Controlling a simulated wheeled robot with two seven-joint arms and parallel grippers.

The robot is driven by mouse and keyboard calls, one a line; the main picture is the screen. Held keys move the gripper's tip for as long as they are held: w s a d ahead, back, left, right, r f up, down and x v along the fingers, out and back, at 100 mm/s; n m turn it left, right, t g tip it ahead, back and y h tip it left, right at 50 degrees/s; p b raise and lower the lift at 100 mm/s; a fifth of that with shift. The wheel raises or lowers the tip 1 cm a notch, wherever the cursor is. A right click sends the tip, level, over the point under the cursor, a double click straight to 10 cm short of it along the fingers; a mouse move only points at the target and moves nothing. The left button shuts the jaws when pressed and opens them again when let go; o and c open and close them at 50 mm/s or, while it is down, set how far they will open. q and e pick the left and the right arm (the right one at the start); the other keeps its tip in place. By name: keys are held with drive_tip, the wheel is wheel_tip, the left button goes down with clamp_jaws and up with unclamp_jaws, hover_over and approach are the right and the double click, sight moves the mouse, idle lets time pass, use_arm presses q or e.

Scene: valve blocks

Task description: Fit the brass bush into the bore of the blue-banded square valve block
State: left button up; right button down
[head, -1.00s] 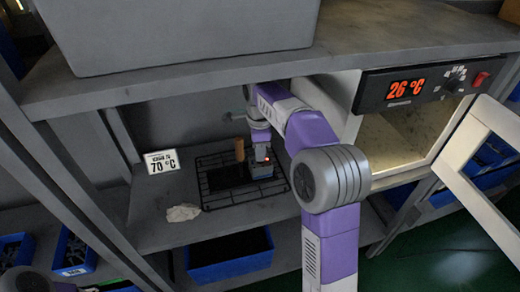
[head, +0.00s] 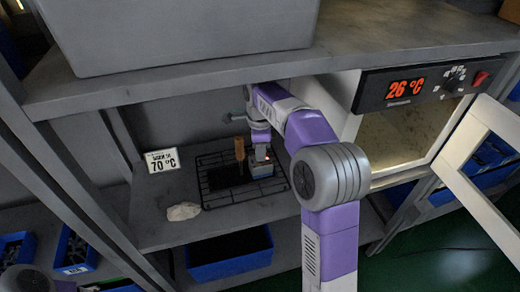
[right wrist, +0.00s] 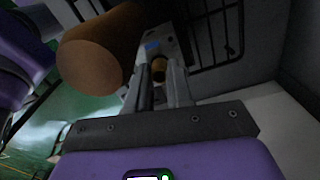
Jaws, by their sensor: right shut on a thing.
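My right gripper (head: 260,156) reaches down over a black wire rack on the shelf. In the right wrist view its two fingers (right wrist: 162,80) are shut on a small brass cylinder, the brass bush (right wrist: 158,69). A grey block with a blue patch (right wrist: 152,46) lies just beyond the fingertips. The bush is at or against this block, but I cannot tell whether it is in the bore. In the head view a grey block (head: 264,171) is under the gripper, its details too small to read. My left gripper is out of view.
A tan upright cylinder (head: 239,148) stands close beside the gripper and looms large in the wrist view (right wrist: 95,48). The wire rack (head: 215,203) lies below. A 70 °C sign (head: 162,161) and pale cloth (head: 183,212) are left. An open-doored oven (head: 405,135) stands right.

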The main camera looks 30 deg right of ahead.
drive_tip(key=shift+f, duration=0.4)
idle(0.3)
drive_tip(key=c, duration=0.9)
unclamp_jaws()
